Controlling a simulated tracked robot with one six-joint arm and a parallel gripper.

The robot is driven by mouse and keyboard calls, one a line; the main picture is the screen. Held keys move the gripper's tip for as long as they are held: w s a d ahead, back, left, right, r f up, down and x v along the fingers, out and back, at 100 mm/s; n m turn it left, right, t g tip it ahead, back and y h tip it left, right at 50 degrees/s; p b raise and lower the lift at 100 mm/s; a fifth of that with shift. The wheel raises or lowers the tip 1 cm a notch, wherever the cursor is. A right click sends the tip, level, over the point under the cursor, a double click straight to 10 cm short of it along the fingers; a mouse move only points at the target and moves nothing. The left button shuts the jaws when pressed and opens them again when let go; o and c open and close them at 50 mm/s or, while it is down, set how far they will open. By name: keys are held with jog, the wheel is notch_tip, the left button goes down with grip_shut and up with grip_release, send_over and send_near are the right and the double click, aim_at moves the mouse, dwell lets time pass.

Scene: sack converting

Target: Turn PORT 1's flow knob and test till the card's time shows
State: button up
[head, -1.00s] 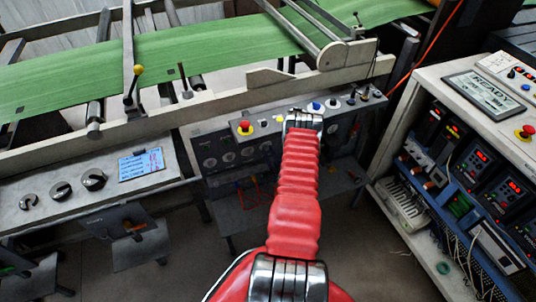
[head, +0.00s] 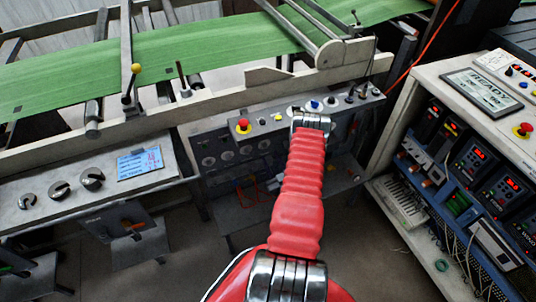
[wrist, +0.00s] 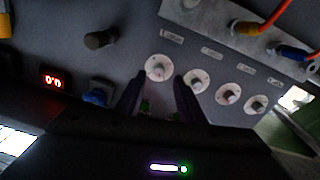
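In the wrist view a row of round flow knobs sits on a grey panel under small port labels. The leftmost, the PORT 1 knob (wrist: 159,68), has a pale dial and lies just beyond my fingertips. My gripper (wrist: 161,82) is open, its dark fingers spread to either side of that knob; whether they touch it I cannot tell. In the head view my red arm covers part of the panel and my fingers are hidden.
In the wrist view a red display (wrist: 53,80) reads about 0.0, near a blue knob (wrist: 97,93) and a dark knob (wrist: 99,40). Orange and blue hose fittings are above right. In the head view, a READY screen (head: 483,91) tops the right cabinet; a green belt (head: 200,60) crosses behind.

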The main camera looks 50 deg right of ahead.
aim_at(265, 146)
jog(key=v, duration=0.8)
jog(key=shift+s+a, duration=0.3)
jog(key=m, duration=0.1)
jog(key=d+r+m+y, duration=0.1)
jog(key=shift+s+m, duration=0.3)
jog(key=shift+m, duration=0.1)
jog(key=shift+w, duration=0.1)
jog(key=x, duration=1.3)
jog(key=shift+w+d+f, duration=0.1)
jog(key=shift+w+d, duration=0.1)
jog(key=shift+w, duration=0.05)
jog(key=shift+c, duration=0.7)
